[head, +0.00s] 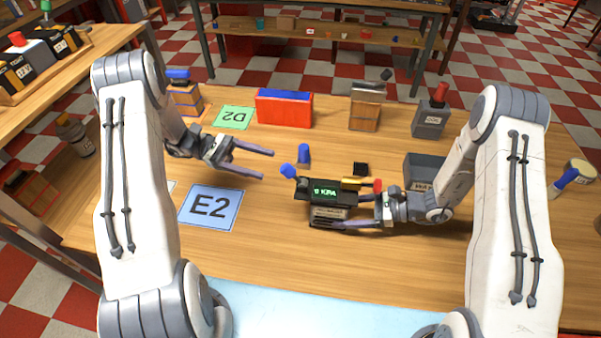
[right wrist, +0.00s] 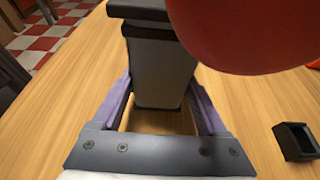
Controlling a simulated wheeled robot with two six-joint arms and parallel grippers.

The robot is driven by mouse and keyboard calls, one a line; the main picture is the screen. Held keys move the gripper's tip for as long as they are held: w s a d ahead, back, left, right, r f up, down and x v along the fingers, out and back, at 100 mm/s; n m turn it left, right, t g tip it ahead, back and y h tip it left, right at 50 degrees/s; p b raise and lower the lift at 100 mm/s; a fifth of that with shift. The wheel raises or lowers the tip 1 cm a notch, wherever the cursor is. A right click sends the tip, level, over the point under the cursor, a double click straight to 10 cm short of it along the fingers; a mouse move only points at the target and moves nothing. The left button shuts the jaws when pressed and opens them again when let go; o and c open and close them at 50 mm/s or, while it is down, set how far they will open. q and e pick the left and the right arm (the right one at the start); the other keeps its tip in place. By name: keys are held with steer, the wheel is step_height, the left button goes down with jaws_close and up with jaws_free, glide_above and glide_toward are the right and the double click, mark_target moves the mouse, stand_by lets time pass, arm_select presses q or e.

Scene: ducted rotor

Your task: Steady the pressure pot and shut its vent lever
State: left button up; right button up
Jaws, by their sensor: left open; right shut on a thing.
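The pressure pot (head: 323,192) is a dark box with a green lit kPa display, standing on the table right of centre; its digit is hard to read. A blue knob (head: 288,170) sticks out at its upper left. A yellow part (head: 351,184) and a red-tipped part (head: 377,186) are at its right; I cannot tell which is the vent lever. My right gripper (head: 336,213) is shut on the pot's body, which also shows between the fingers in the right wrist view (right wrist: 160,75). A large red knob (right wrist: 245,30) there is close to the camera. My left gripper (head: 267,165) is open and empty, left of the pot.
A blue cylinder (head: 303,154) and a small black block (head: 361,168) stand behind the pot. A grey bin (head: 424,168) is to the right, a red box (head: 284,109) at the back. A blue E2 card (head: 211,208) lies left. The front wood is clear.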

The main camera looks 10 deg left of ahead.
mark_target(291, 172)
arm_select(q)
steer(key=d, duration=0.3)
steer(key=s+d, duration=0.1)
steer(key=d, duration=0.3)
steer(key=s+d, duration=0.1)
steer(key=d, duration=0.2)
steer(key=shift+d, duration=0.25)
jaws_close()
stand_by(0.9)
